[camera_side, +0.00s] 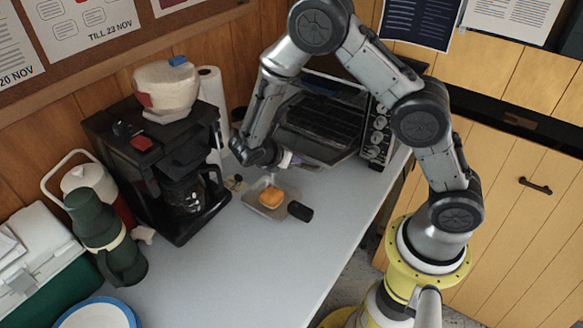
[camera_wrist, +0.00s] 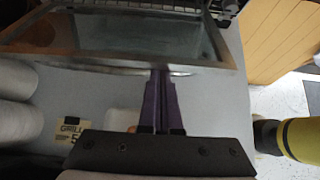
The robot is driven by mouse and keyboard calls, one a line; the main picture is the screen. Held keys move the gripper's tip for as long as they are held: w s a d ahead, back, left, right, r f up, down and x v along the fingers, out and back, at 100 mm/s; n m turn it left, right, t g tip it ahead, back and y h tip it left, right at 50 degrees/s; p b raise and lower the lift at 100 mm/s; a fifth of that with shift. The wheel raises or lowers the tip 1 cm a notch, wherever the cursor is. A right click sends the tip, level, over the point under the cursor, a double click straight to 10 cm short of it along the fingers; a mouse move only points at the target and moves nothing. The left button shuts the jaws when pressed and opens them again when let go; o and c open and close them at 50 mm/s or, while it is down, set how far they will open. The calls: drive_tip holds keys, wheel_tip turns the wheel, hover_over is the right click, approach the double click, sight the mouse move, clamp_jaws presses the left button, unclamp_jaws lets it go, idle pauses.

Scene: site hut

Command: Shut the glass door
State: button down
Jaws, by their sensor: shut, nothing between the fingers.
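The glass door (camera_side: 310,142) belongs to the toaster oven (camera_side: 378,135) at the back of the counter. It hangs open, tipped down and outward from the oven front. In the wrist view the door's glass pane (camera_wrist: 115,38) fills the upper part, with its metal front edge running across and a thin curved bar below it. My gripper (camera_side: 306,164) is at the door's outer edge. In the wrist view its purple fingers (camera_wrist: 160,75) are together and empty, with tips at or just under that edge. I cannot tell whether they touch it.
A small tray (camera_side: 257,207) with an orange-brown piece (camera_side: 271,197) and a black object (camera_side: 300,211) lie in front of the door. A coffee maker (camera_side: 160,165), paper roll (camera_side: 211,95) and green flask (camera_side: 105,235) stand left. The front counter (camera_side: 240,275) is clear.

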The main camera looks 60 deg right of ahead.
drive_tip(key=d+r+y, duration=1)
drive_tip(key=d+r, duration=0.5)
drive_tip(key=d, duration=0.4)
drive_tip(key=shift+d+y, duration=0.2)
drive_tip(key=shift+y, duration=0.2)
